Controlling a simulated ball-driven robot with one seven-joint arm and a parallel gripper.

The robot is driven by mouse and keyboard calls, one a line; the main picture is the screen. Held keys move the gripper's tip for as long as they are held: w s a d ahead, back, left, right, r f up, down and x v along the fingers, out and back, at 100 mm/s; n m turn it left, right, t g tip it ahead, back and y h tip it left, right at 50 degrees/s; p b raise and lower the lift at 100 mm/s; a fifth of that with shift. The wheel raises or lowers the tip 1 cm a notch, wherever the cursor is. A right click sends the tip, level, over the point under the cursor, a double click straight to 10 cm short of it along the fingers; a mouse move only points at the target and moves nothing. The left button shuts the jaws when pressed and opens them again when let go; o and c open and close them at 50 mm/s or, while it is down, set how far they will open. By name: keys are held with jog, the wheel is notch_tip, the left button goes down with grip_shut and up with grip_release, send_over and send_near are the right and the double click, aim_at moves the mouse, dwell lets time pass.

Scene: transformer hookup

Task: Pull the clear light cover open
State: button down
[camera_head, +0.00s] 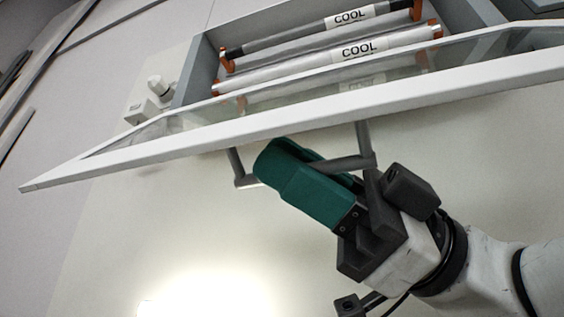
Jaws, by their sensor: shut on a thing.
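The clear light cover (292,119) is a white-framed transparent panel that stands swung out from a grey light box (192,80). A grey bar handle (345,164) sticks out from its frame on two posts. My gripper (283,166), with teal fingers, is shut on the handle's bar. The fingers hide part of the bar. Two tubes labelled "COOL" show in the box: an upper tube (300,35) and a lower tube (320,68), both in orange end holders.
A small white fixture (150,101) with a round knob is on the wall left of the box. A bright glare (210,295) lies on the pale surface at the bottom. The area left of my gripper, below the cover, looks clear.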

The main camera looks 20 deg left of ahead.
jog(key=shift+w+f+n+h, duration=0.25)
jog(key=shift+w+n+h, duration=0.1)
jog(key=shift+w, duration=0.2)
jog(key=shift+w+f+n+h, duration=0.25)
jog(key=shift+w+n, duration=0.1)
jog(key=shift+w, duration=0.2)
jog(key=c, duration=1.2)
grip_release()
